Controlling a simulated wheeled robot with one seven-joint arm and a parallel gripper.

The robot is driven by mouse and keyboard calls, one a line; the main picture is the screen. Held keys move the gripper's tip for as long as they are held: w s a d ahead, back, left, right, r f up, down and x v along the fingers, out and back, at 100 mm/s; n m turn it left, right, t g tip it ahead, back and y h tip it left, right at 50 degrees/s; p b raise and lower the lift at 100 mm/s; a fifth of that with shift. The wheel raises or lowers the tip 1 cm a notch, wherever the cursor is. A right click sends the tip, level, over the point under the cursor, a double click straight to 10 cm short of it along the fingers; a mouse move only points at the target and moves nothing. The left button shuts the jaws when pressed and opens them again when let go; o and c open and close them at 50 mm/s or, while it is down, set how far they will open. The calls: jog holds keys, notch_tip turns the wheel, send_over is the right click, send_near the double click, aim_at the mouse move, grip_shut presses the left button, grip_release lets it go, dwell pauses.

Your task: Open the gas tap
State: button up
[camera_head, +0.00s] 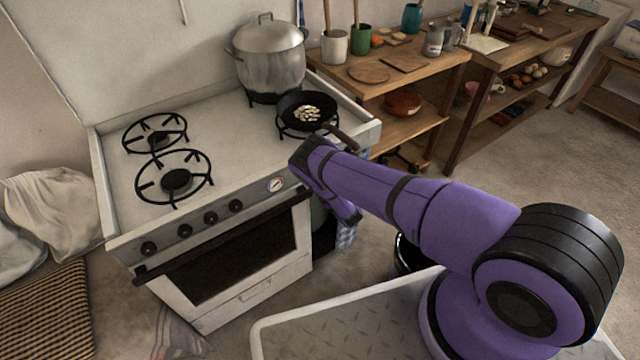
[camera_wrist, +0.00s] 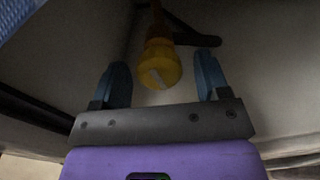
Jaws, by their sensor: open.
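The gas tap shows in the wrist view as a yellow fitting (camera_wrist: 161,65) with a pale mark on its rounded end. A dark bar (camera_wrist: 200,40), perhaps its handle, sticks out to the right behind it. My gripper (camera_wrist: 163,78) is open. Its two blue fingers stand apart on either side of the yellow end, with space on both sides. I cannot tell how deep the fitting lies between them. In the head view my arm reaches down beside the stove's right side, and the tap and fingertips are hidden there.
The stove (camera_head: 222,231) carries a large pot (camera_head: 268,60) and a black pan (camera_head: 309,108) with pale food, close to my forearm. A checked cloth (camera_head: 346,235) hangs by my wrist. Wooden shelves (camera_head: 415,84) stand to the right. Floor is clear further right.

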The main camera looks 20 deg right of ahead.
jog(key=v, duration=0.9)
jog(key=shift+s, duration=0.35)
